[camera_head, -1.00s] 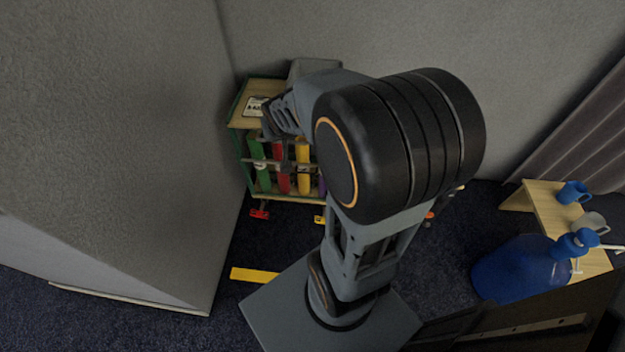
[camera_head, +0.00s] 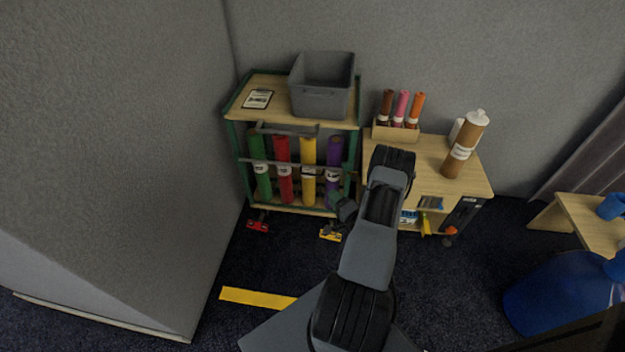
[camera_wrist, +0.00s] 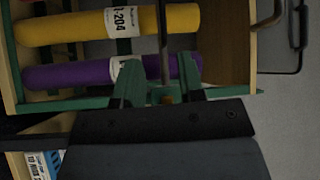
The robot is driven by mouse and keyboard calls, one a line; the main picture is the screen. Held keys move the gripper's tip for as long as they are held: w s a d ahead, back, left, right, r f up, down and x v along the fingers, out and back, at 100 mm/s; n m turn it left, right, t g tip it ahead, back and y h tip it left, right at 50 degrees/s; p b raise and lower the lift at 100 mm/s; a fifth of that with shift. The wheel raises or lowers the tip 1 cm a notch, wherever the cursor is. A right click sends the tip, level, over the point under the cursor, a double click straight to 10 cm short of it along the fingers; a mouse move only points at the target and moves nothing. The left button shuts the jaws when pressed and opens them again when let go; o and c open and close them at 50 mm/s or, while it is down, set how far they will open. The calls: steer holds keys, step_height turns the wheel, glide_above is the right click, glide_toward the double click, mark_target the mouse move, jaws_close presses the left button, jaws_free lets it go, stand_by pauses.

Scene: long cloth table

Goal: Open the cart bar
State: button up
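The cart (camera_head: 357,112) has a green frame and a wooden top and stands against the back wall. Its thin bar (camera_head: 291,163) runs level across the front of several coloured rolls, and it also shows in the wrist view (camera_wrist: 163,38). My gripper (camera_head: 345,198) is at the cart's lower right front. I cannot tell whether a finger touches the bar. The bar lies across the front, in place.
A grey bin (camera_head: 322,102) and a clipboard (camera_head: 258,98) are on the cart's top. A wooden cabinet (camera_head: 482,185) with bottles stands close on the right. A grey partition (camera_head: 110,150) is on the left. Dark floor with a yellow strip (camera_head: 257,297) lies in front.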

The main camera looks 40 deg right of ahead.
mark_target(312, 174)
steer(key=w+b, duration=0.1)
steer(key=w, duration=0.3)
steer(key=w+r, duration=0.1)
steer(key=w, duration=0.3)
steer(key=w+b, duration=0.1)
steer(key=w, duration=0.4)
steer(key=shift+w+a+r+b, duration=0.1)
steer(key=shift+a+r+b, duration=0.15)
steer(key=shift+r+b, duration=0.05)
steer(key=shift+c, duration=0.4)
jaws_close()
